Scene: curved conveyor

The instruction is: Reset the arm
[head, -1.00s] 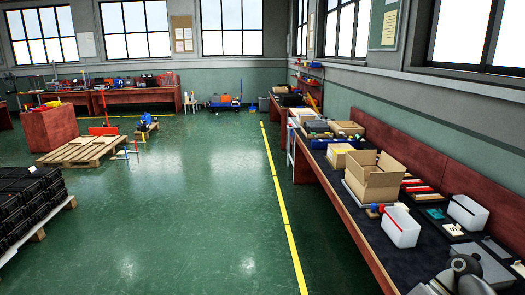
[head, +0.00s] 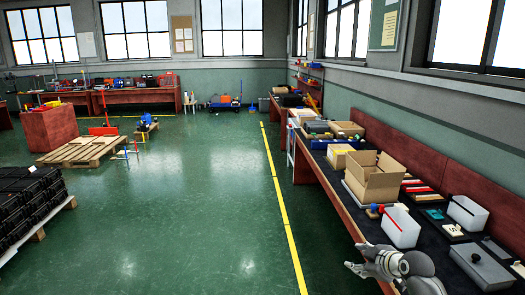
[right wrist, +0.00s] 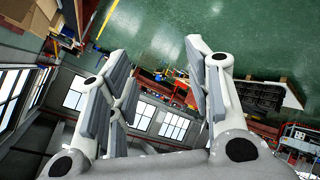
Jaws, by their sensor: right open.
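My right gripper (head: 358,258) shows at the lower right of the head view, just off the front edge of the workbench (head: 345,215). Its fingers point left, over the floor side. In the right wrist view the fingers of the right gripper (right wrist: 160,85) are spread apart with nothing between them. My left gripper is in neither view.
The bench holds an open cardboard box (head: 373,185), a white bin (head: 400,228), a second white bin (head: 467,212) and a grey lidded box (head: 481,264). Black crates (head: 25,205) stand at far left.

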